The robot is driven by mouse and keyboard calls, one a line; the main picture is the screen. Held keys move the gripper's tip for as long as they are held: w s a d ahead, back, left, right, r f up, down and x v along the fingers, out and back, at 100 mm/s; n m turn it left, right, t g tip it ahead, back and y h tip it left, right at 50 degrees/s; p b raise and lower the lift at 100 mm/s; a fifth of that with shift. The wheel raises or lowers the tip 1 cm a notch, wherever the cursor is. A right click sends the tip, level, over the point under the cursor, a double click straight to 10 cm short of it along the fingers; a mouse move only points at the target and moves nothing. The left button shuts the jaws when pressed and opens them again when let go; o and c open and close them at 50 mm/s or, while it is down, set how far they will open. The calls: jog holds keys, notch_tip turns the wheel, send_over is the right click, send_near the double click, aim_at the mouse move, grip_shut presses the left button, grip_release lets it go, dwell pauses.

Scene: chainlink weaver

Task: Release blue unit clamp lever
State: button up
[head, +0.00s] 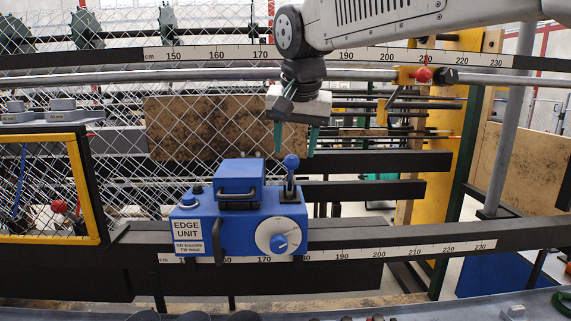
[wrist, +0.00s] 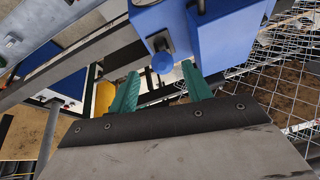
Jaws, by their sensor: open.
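The blue edge unit (head: 238,222) sits on the lower ruled rail in the head view. Its clamp lever (head: 291,170) is a dark upright stem with a blue ball knob, at the unit's right top. My gripper (head: 296,148) is above the lever, pointing down, with its two green fingers apart and nothing between them. In the wrist view the blue ball knob (wrist: 162,62) shows beyond the open gripper (wrist: 160,85), near the gap between the fingertips. The unit's blue body (wrist: 232,35) fills the upper right there. I cannot tell whether a finger touches the knob.
A chain-link mesh (head: 110,130) hangs behind the unit. The lower rail (head: 400,237) is clear right of the unit. A red knob (head: 424,75) sits on a yellow bracket on the upper bar. A yellow-framed panel (head: 80,180) stands at the left.

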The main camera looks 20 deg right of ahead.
aim_at(291, 169)
jog(key=x, duration=0.4)
jog(key=w+x, duration=0.1)
jog(key=x, duration=0.3)
jog(key=shift+s+r, duration=0.1)
jog(key=shift+r, duration=0.15)
